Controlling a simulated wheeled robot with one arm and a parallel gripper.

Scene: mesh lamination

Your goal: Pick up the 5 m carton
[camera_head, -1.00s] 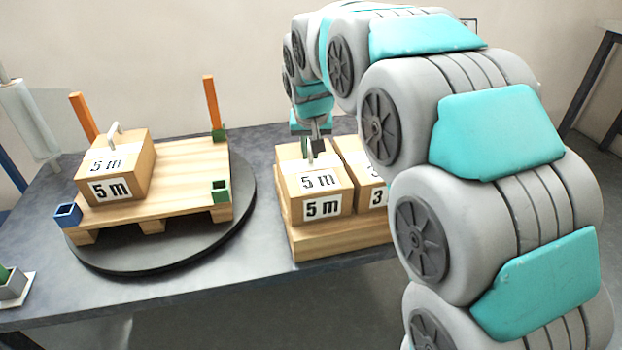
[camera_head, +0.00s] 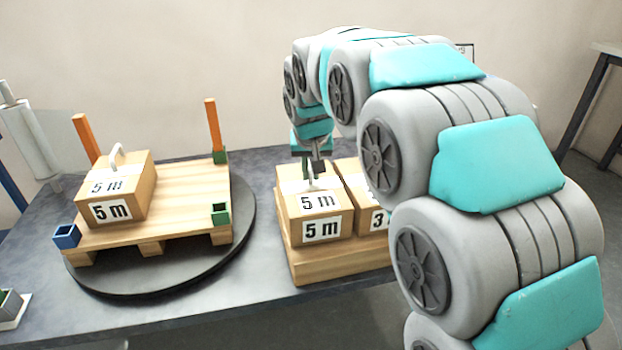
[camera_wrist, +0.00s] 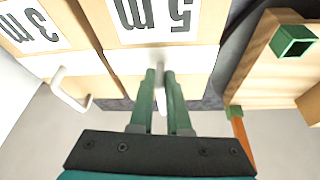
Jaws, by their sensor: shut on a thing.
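A 5 m carton (camera_head: 318,217) sits on a wooden base beside the 3 m carton, under my gripper (camera_head: 316,168). In the wrist view the same 5 m carton (camera_wrist: 160,62) lies ahead of my gripper (camera_wrist: 164,74), whose two green fingers are shut on its white handle (camera_wrist: 170,95). I cannot tell any gap between carton and base. A second 5 m carton (camera_head: 123,187) with a white handle stands on the left part of the pallet (camera_head: 185,185).
The 3 m carton (camera_head: 376,211) is close against the held carton's right side. The pallet rests on a round black turntable (camera_head: 150,283) with orange posts (camera_head: 213,125) and green and blue corner blocks. Bare table lies between turntable and wooden base (camera_head: 340,262).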

